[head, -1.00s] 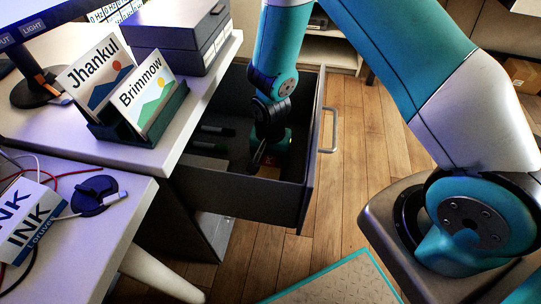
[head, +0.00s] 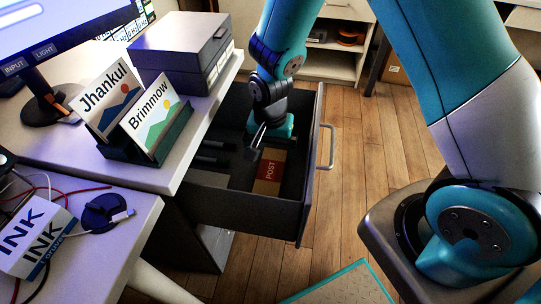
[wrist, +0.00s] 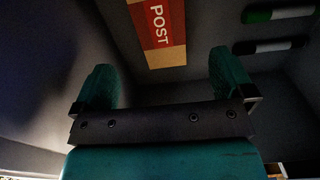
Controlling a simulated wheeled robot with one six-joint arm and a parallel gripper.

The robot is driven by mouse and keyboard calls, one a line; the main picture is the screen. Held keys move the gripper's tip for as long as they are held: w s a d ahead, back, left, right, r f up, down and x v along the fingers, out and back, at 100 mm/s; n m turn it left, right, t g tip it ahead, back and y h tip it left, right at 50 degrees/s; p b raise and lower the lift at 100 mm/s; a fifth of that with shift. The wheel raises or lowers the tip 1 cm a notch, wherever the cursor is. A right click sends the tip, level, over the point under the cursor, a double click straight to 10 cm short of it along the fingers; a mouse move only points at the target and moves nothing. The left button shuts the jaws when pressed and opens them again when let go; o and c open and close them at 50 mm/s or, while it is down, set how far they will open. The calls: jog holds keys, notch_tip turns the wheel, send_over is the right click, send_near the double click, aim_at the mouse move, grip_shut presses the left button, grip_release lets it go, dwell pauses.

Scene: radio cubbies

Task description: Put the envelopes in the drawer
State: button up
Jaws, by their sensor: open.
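Two upright cards, one reading "Jhankul" (head: 101,98) and one reading "Brimmow" (head: 153,122), lean in a dark green rack on the desk. Both look like envelopes or postcards; I cannot tell which. The grey drawer (head: 242,211) is pulled open. In it lies a flat brown item with a red "POST" label (head: 270,172), which also shows in the wrist view (wrist: 160,28). I cannot tell whether it is an envelope. My gripper (head: 256,139) is open and empty, inside or just above the drawer, near the POST item. In the wrist view its fingers stand apart with nothing between them.
Dark markers (head: 212,152) lie in the drawer's left part. A closed grey box (head: 182,55) and a monitor stand on the desk. An INK box (head: 35,243) and cables lie on the nearer desk. Wooden floor (head: 350,140) is clear right of the drawer.

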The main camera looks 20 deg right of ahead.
jog(key=s+a+r+n+y, duration=0.1)
jog(key=s+a+r+n, duration=0.15)
jog(key=r, duration=0.55)
jog(key=s+a+r+n+y, duration=0.1)
jog(key=s+r+n, duration=0.2)
jog(key=r, duration=0.4)
jog(key=s+a+r+n+y, duration=0.1)
jog(key=s+r+n+y, duration=0.1)
jog(key=s+r+n, duration=0.7)
jog(key=s+r, duration=0.1)
jog(key=s, duration=0.2)
jog(key=shift+s+a+r, duration=0.15)
jog(key=shift+s+r, duration=0.05)
jog(key=shift+s, duration=0.15)
